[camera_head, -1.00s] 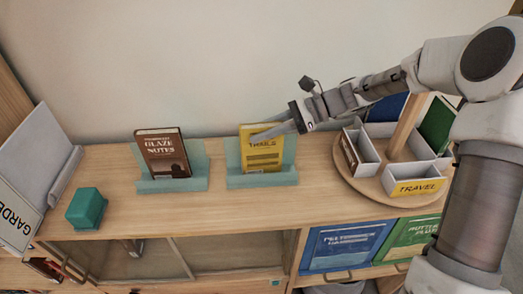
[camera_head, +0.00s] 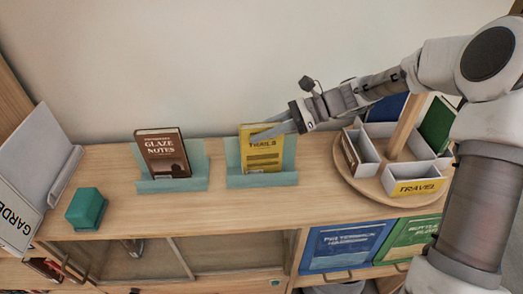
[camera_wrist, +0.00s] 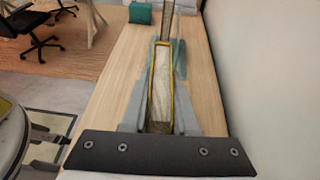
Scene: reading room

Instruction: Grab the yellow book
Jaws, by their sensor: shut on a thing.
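The yellow book (camera_head: 262,152) stands upright in a teal holder (camera_head: 262,180) on the wooden cabinet top. My gripper (camera_head: 272,133) reaches in from the right, its fingers across the upper part of the book. In the wrist view, the book (camera_wrist: 160,85) shows from its edge, pale pages between yellow covers. The gripper fingers (camera_wrist: 158,118) lie on both sides of it and are shut on it. The book still sits in the holder.
A brown book (camera_head: 162,152) stands in another teal holder (camera_head: 172,185) to the left. A teal block (camera_head: 86,208) lies further left. The cabinet's front strip is clear.

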